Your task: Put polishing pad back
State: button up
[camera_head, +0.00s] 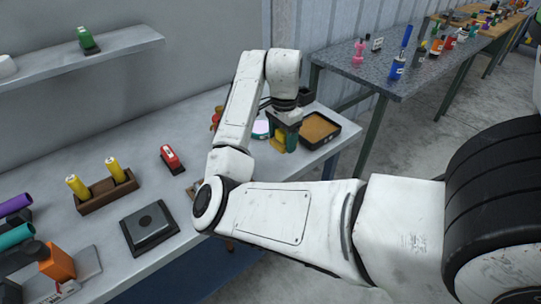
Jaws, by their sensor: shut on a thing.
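My gripper (284,137) points down over the far right end of the grey workbench. It is shut on a small green-and-yellow piece (281,141), which looks like the polishing pad. The gripper and my wrist partly hide it, and I cannot tell whether it touches the bench. Just right of it is a shallow black tray (334,136) with a tan-brown inside. The held piece is beside the tray's left side in this view.
Left of the gripper is a white and pink round item (261,129). Nearer are a red tool (171,158), a brown holder (106,194) with two yellow cylinders and a black square plate (149,228). A second table (402,75) with bottles stands behind right.

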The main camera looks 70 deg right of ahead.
send_over(271, 161)
notch_tip(271, 161, down, 4)
jog(key=shift+f, duration=0.25)
jog(key=shift+f+p, duration=0.45)
jog(key=shift+f, duration=1.1)
jog(key=shift+f, duration=0.2)
jog(key=o, duration=1.1)
jog(key=shift+r, duration=0.1)
notch_tip(271, 161, up, 12)
jog(key=shift+r, duration=0.1)
